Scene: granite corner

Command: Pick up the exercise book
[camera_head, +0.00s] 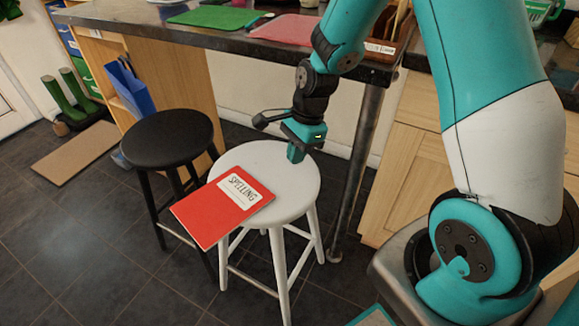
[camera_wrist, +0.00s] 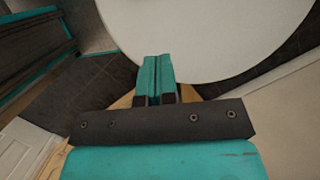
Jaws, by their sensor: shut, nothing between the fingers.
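The exercise book is a red book (camera_head: 215,212) with a white label reading "SPELLING". It lies flat on a white round stool (camera_head: 293,181), and its lower left part sticks out past the seat's edge. My gripper (camera_head: 296,156) points down over the back right part of the stool seat, to the right of the book and apart from it. In the wrist view, my gripper's fingers (camera_wrist: 156,68) are together with nothing between them. The white seat (camera_wrist: 215,30) fills the top of that view, and the book does not show there.
A black stool (camera_head: 168,135) stands left of the white one. Behind is a counter (camera_head: 230,37) with a green board (camera_head: 213,17) and a pink board (camera_head: 286,29); its metal leg (camera_head: 356,170) stands right of the white stool. The floor at lower left is clear.

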